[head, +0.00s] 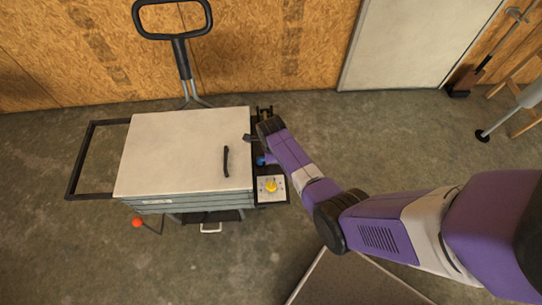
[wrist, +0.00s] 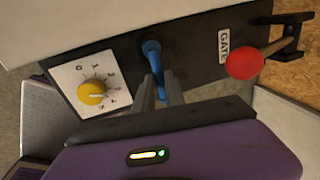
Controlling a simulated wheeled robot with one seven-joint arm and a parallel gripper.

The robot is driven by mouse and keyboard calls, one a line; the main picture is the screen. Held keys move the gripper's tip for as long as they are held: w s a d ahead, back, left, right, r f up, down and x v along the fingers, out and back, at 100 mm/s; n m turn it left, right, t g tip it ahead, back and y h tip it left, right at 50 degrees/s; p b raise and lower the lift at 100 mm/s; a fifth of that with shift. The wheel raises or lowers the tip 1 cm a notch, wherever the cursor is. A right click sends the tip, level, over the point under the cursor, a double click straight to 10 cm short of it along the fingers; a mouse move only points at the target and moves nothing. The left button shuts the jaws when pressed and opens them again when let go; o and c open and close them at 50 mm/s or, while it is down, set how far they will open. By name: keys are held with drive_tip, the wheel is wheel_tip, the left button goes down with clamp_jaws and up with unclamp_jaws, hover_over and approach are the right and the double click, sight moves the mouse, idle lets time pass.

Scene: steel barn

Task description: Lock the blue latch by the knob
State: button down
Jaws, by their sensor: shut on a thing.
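The blue latch (wrist: 152,52) is mounted on a dark panel (wrist: 195,58) and shows in the wrist view as a blue rod with a rounded end. My gripper (wrist: 165,88) is shut on the blue latch, with its two grey fingers on either side of the lower part. The fingers partly hide that lower part, so I cannot tell the knob's full shape. In the head view only a small bit of the blue latch (head: 261,160) shows beside my arm, at the right side of the white-topped cart. My fingertips are hidden there.
A yellow dial (wrist: 91,92) on a white plate is left of the latch. A red ball lever (wrist: 244,63) by a GATE label is right of it. The cart's white lid (head: 180,150) has a black handle (head: 226,161). Another red knob (head: 138,223) is at its front left.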

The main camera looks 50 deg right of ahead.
drive_tip(key=c, duration=1.7)
unclamp_jaws()
drive_tip(key=shift+r, duration=0.1)
wheel_tip(320, 180, up, 7)
drive_tip(key=s+a, duration=0.1)
drive_tip(key=shift+a+r+p, duration=0.15)
drive_tip(key=shift+r+p, duration=0.05)
drive_tip(key=shift+p, duration=0.2)
